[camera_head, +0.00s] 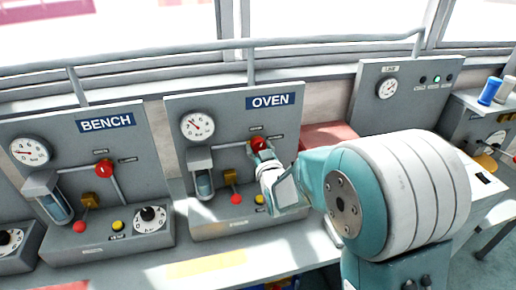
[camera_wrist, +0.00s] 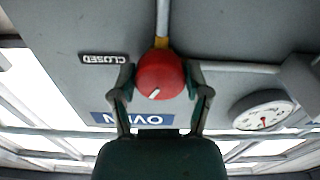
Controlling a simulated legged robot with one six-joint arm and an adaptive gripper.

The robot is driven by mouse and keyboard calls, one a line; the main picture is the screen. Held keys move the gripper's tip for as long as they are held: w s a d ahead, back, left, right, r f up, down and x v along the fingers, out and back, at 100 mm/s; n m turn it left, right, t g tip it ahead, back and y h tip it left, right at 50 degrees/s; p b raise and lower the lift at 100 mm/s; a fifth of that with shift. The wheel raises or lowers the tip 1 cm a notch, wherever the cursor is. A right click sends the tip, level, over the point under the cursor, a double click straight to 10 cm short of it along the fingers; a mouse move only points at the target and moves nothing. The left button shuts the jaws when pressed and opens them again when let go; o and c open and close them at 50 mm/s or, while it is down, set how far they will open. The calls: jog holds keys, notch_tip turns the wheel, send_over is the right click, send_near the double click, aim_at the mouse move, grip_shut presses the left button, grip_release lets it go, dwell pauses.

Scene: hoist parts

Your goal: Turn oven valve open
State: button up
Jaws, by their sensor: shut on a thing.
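The red oven valve knob (camera_head: 259,144) sits on the upper right of the grey OVEN panel (camera_head: 226,158), at the end of a grey pipe. In the wrist view the red knob (camera_wrist: 160,76) shows a white mark pointing down and left, with a CLOSED label (camera_wrist: 103,59) beside it. My gripper (camera_head: 264,154) reaches the panel from the right. In the wrist view my gripper (camera_wrist: 162,92) has one finger on each side of the knob and is shut on it. The OPEN label cannot be made out.
The oven gauge (camera_head: 197,126) is left of the knob, also seen in the wrist view (camera_wrist: 262,110). Below are a sight glass (camera_head: 203,178), a yellow lever (camera_head: 229,176) and red and yellow buttons. The BENCH panel (camera_head: 70,150) stands left. A rail (camera_head: 150,58) runs behind.

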jog(key=n, duration=0.5)
jog(key=shift+r, duration=0.1)
jog(key=shift+n, duration=0.4)
jog(key=o, duration=1.1)
jog(key=shift+o, duration=0.2)
jog(key=shift+a, duration=0.1)
jog(key=v, duration=1.1)
jog(key=shift+s, duration=0.4)
